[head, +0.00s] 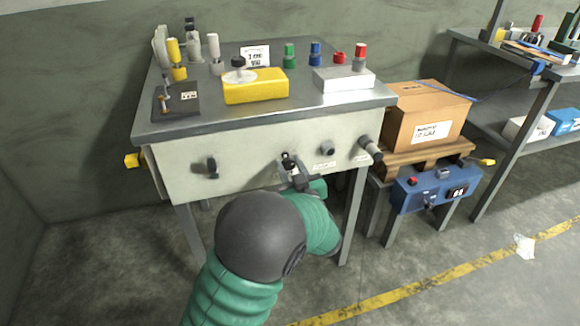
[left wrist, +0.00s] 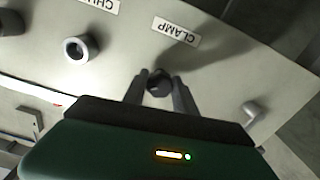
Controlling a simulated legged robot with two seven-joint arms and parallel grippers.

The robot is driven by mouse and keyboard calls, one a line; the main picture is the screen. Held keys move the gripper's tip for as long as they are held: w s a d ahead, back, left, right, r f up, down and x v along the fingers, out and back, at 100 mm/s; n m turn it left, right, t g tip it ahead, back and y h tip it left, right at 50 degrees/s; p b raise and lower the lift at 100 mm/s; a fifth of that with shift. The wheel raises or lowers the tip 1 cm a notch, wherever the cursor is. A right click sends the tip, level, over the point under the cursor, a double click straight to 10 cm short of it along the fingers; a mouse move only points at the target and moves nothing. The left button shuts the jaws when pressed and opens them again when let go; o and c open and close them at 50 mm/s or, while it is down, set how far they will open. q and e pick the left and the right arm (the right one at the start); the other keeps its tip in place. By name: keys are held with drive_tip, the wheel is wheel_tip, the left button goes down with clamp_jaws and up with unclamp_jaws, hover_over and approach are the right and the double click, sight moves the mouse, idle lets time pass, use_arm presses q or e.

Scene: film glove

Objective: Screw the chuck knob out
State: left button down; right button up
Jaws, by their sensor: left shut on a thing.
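My left gripper (head: 291,168) is at the front panel (head: 245,165) of the workbench. In the left wrist view, its two fingers (left wrist: 160,90) are shut on a small dark round knob (left wrist: 160,82). A label reading CLAMP (left wrist: 177,31) sits beside this knob. A grey round knob (left wrist: 79,48) stands apart to the left in that view, by a cut-off label starting CHU (left wrist: 100,4). This grey chuck knob also shows in the head view (head: 327,148), right of my gripper, sticking out of the panel. My right gripper is not in view.
A dark knob (head: 211,168) is on the panel's left, and a thick handle (head: 370,149) juts out at its right corner. The bench top holds a yellow block (head: 255,87) and several bottles. A cardboard box (head: 430,112) and a blue device (head: 435,188) stand to the right.

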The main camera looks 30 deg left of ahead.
use_arm(q)
drive_tip(key=n+b, duration=0.1)
drive_tip(key=n, duration=0.2)
drive_tip(key=shift+f, duration=0.15)
drive_tip(key=n+b, duration=0.1)
drive_tip(key=n, duration=0.1)
drive_tip(key=shift+n, duration=0.4)
drive_tip(key=n+b, duration=0.3)
drive_tip(key=n, duration=0.1)
drive_tip(key=shift+n+b, duration=0.4)
drive_tip(key=shift+n, duration=0.3)
drive_tip(key=c, duration=1)
unclamp_jaws()
drive_tip(key=shift+w, duration=0.1)
